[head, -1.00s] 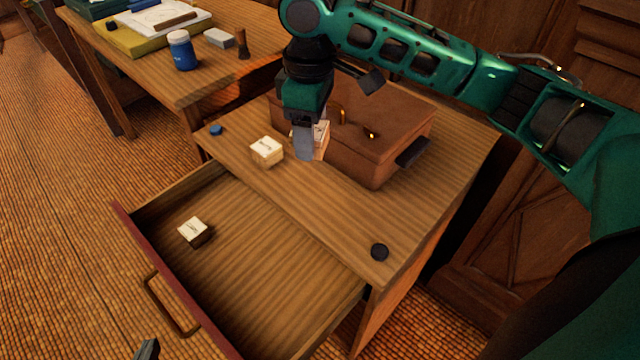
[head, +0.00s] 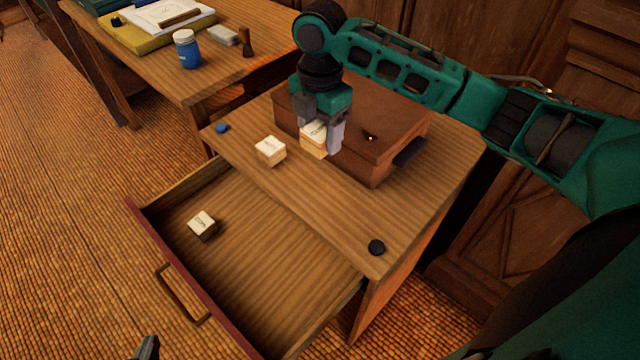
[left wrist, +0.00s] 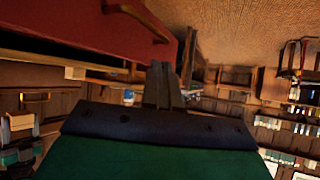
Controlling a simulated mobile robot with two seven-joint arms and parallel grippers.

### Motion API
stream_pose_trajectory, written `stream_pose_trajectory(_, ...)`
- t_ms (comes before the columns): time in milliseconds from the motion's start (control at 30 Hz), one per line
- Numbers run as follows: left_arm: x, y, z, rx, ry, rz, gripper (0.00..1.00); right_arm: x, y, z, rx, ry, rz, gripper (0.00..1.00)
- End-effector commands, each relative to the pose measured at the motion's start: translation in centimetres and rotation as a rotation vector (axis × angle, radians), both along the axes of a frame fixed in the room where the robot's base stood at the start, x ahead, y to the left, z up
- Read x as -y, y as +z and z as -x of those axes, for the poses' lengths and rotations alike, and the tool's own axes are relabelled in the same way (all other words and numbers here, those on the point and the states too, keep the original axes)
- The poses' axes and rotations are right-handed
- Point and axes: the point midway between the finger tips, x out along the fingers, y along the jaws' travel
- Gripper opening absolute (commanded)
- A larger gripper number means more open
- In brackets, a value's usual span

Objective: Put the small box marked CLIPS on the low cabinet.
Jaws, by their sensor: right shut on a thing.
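My right gripper (head: 321,128) points down and is shut on a small cream-topped box (head: 314,140), one finger on each side. This box is at the front of the brown case, over the low cabinet (head: 330,195); I cannot tell whether it touches the top. A second small box (head: 270,151) stands on the cabinet top to its left. A third small box (head: 202,224) lies in the open drawer (head: 255,255). The labels are too small to read, so I cannot tell which says CLIPS. My left gripper (left wrist: 161,68) looks shut and empty; its tip shows in the head view (head: 147,348).
The brown case (head: 385,150) fills the back of the cabinet top. A black disc (head: 376,247) and a blue cap (head: 222,128) lie near its edges. The front strip between them is mostly clear. A desk (head: 215,85) with a blue jar (head: 187,50) stands behind left.

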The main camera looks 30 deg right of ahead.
Motion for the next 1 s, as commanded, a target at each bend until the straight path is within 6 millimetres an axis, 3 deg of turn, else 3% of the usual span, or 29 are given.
stream_pose_trajectory(100, 0.1, -0.9, 0.1, -0.004, -0.002, 0.000, 0.00, 0.0, -3.7, 0.1, -0.005, 0.000, 0.001, 0.28)
stream_pose_trajectory(300, 0.2, -1.7, 0.2, -0.011, -0.004, 0.002, 0.00, 0.0, -8.4, 0.1, -0.002, -0.001, 0.001, 0.28)
stream_pose_trajectory(633, 0.8, -1.6, -0.1, -0.006, -0.012, 0.011, 0.00, 0.0, -11.3, 0.0, 0.000, -0.001, 0.001, 0.28)
stream_pose_trajectory(833, 0.9, -1.7, -0.6, 0.003, -0.013, 0.014, 0.00, -0.1, -14.3, 0.1, -0.001, -0.001, -0.001, 0.28)
stream_pose_trajectory(1000, 1.0, -1.2, -0.8, 0.009, -0.014, 0.017, 0.00, 0.0, -14.5, 0.0, 0.003, 0.000, 0.000, 0.28)
